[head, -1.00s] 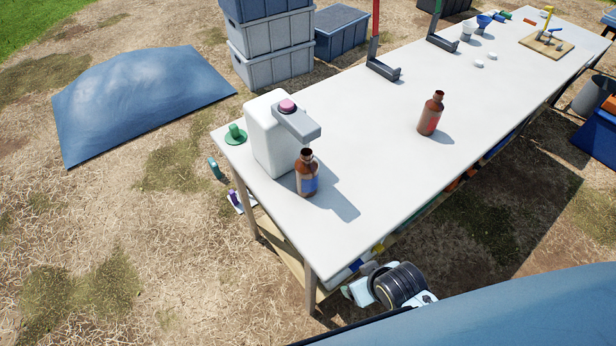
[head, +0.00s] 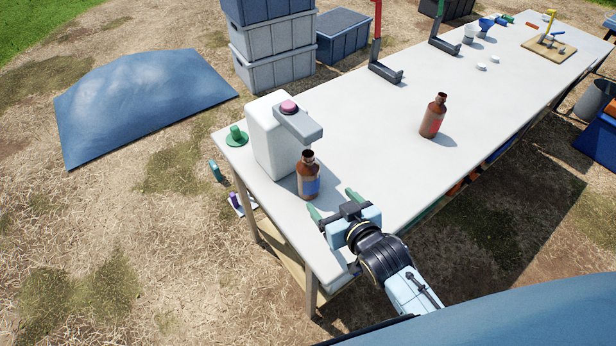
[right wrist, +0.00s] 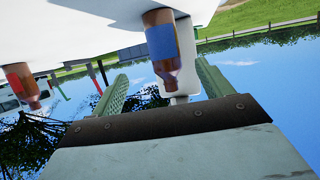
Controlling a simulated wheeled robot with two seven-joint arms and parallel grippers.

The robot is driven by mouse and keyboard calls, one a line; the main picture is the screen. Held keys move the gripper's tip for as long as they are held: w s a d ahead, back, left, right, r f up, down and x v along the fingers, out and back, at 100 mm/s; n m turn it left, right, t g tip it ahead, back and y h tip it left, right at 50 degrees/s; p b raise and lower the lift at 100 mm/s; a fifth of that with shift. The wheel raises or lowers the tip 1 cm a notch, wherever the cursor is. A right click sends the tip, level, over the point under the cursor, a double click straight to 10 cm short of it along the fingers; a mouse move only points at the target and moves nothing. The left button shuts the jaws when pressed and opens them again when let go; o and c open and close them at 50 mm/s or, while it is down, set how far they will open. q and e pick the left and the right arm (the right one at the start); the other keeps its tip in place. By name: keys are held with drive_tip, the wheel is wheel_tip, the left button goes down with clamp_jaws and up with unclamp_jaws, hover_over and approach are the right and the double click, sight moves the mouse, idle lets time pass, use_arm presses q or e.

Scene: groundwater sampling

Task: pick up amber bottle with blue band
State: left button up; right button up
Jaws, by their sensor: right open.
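The amber bottle with a blue band (head: 308,177) stands upright near the left end of the white table, under the spout of a white dispenser. In the right wrist view it (right wrist: 161,43) appears upside down, beyond and between the green fingers. My right gripper (head: 333,205) is open and empty, just in front of the bottle at the table's near edge, with its fingers pointing toward it. The bottle is apart from the fingers as far as I can see. My left gripper is not in view.
A white dispenser (head: 269,140) with a grey arm stands right behind the bottle. A second amber bottle with a red band (head: 433,117) stands farther right on the table (head: 375,130). Two upright stands (head: 384,62) are at the back edge.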

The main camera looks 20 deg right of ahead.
sight(314, 180)
drive_tip(key=shift+t, duration=0.4)
drive_tip(key=x, duration=0.2)
drive_tip(key=b+x, duration=0.1)
drive_tip(key=x, duration=0.2)
drive_tip(key=r+x, duration=0.1)
drive_tip(key=x, duration=0.2)
drive_tip(key=shift+w+a+b, duration=0.25)
drive_tip(key=shift+b, duration=0.05)
drive_tip(key=shift+w+f, duration=0.15)
drive_tip(key=shift+w, duration=0.3)
drive_tip(key=shift+r+b+x, duration=0.2)
drive_tip(key=shift+b+x, duration=0.45)
drive_tip(key=shift+x, duration=1.75)
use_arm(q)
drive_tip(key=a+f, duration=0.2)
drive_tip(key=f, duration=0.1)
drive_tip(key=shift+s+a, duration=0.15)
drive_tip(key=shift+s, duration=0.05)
use_arm(e)
drive_tip(key=shift+a, duration=0.15)
drive_tip(key=shift+c, duration=0.5)
drive_tip(key=shift+r, duration=0.1)
drive_tip(key=c, duration=1.3)
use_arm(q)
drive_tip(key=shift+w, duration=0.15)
